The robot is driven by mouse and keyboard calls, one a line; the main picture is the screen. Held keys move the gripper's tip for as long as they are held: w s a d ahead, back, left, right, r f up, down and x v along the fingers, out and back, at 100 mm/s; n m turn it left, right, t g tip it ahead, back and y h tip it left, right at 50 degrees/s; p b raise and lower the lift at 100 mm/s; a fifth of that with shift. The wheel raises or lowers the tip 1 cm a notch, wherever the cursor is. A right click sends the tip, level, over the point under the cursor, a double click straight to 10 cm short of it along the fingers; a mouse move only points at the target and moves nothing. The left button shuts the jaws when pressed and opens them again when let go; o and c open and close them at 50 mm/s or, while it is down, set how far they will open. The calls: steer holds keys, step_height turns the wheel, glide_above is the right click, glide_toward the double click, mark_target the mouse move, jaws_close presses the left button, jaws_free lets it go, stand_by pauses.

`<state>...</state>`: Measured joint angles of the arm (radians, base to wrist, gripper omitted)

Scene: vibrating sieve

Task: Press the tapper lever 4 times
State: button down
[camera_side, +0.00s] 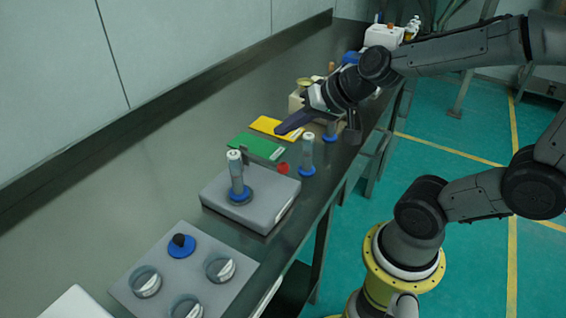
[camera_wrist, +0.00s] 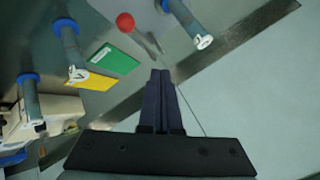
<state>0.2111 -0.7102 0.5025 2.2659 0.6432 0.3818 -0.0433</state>
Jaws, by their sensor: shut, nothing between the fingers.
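A red ball knob (camera_side: 284,168), which looks like the end of the tapper lever, shows at the far right edge of the grey box (camera_side: 222,197). In the wrist view the red knob (camera_wrist: 125,21) is near the top, with a thin metal rod close by it. My gripper (camera_side: 279,131) is shut and empty, held above the bench over the green and yellow cards. In the wrist view its dark fingers (camera_wrist: 160,76) are together, pointing up, below and right of the knob and apart from it. The lever's mounting is not clear.
A grey-and-blue cylinder (camera_side: 236,175) stands on the box; others (camera_side: 307,155) stand on blue rings along the bench's front edge. A green card (camera_side: 257,146) and yellow card (camera_side: 275,127) lie flat. A knob panel (camera_side: 185,275) is nearest. The bench along the wall is clear.

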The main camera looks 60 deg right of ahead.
mark_target(283, 165)
step_height(283, 165, up, 3)
steer(key=shift+f, duration=0.1)
stand_by(0.3)
steer(key=shift+f, duration=4.4)
steer(key=shift+f, duration=0.15)
steer(key=shift+d+f, duration=0.1)
steer(key=shift+f, duration=0.2)
steer(key=shift+s+f, duration=0.1)
steer(key=shift+f, duration=1.15)
stand_by(0.3)
steer(key=shift+r, duration=1.65)
